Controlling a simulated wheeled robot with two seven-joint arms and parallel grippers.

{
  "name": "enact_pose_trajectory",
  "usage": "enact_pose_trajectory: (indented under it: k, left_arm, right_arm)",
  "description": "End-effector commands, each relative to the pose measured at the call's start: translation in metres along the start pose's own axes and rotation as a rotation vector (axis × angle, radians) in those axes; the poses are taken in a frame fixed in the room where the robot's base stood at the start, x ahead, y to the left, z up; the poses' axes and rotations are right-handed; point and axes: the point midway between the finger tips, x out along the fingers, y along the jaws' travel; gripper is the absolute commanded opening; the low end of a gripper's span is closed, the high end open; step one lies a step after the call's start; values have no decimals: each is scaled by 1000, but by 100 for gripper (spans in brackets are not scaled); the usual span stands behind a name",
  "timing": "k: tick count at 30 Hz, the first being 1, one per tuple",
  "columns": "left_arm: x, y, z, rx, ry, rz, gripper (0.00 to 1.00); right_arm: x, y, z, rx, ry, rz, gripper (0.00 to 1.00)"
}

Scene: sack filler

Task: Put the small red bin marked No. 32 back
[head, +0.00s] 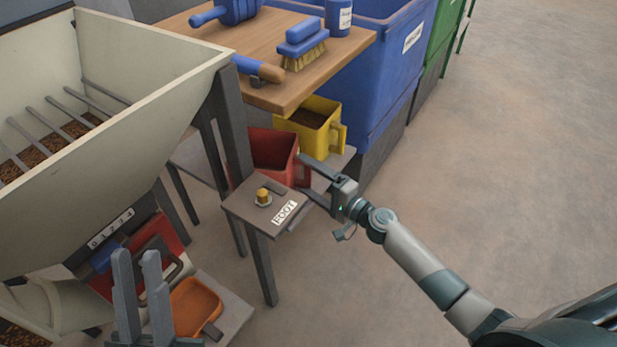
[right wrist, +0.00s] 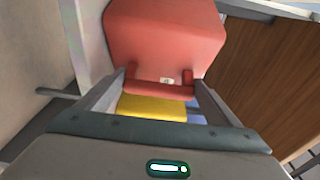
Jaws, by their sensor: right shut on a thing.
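A small red bin (head: 273,150) is at the low grey shelf behind the small "FOOT" table, beside a yellow bin (head: 308,126). Its number cannot be read. My right gripper (head: 318,172) is at its right side. In the right wrist view the red bin (right wrist: 165,35) fills the top, and its handle (right wrist: 160,90) lies between my fingers, which are shut on it. I cannot tell whether the bin touches the shelf. My left gripper (head: 136,254) points up, fingers apart and empty, below the hopper.
The "FOOT" table (head: 240,208) with a yellow button stands just in front of the red bin. A wooden table (head: 262,38) with a brush overhangs behind it. Large blue (head: 385,75) and green bins stand beyond. An orange scoop (head: 195,305) lies near my left gripper. Floor at right is clear.

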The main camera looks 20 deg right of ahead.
Motion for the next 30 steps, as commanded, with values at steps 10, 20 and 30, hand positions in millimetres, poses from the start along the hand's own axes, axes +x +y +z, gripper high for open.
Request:
enact_pose_trajectory:
  k: [10, 20, 30]
  left_arm:
    - [2, -2, -2, 4, 14, 1, 22]
    - [-2, 2, 4, -7, -31, -3, 22]
    - [-4, 3, 3, -8, -25, -4, 22]
  right_arm:
    - [0, 1, 0, 0, 0, 0, 100]
    - [-10, -1, 0, 1, 0, 2, 100]
    - [-63, 0, 1, 1, 1, 2, 100]
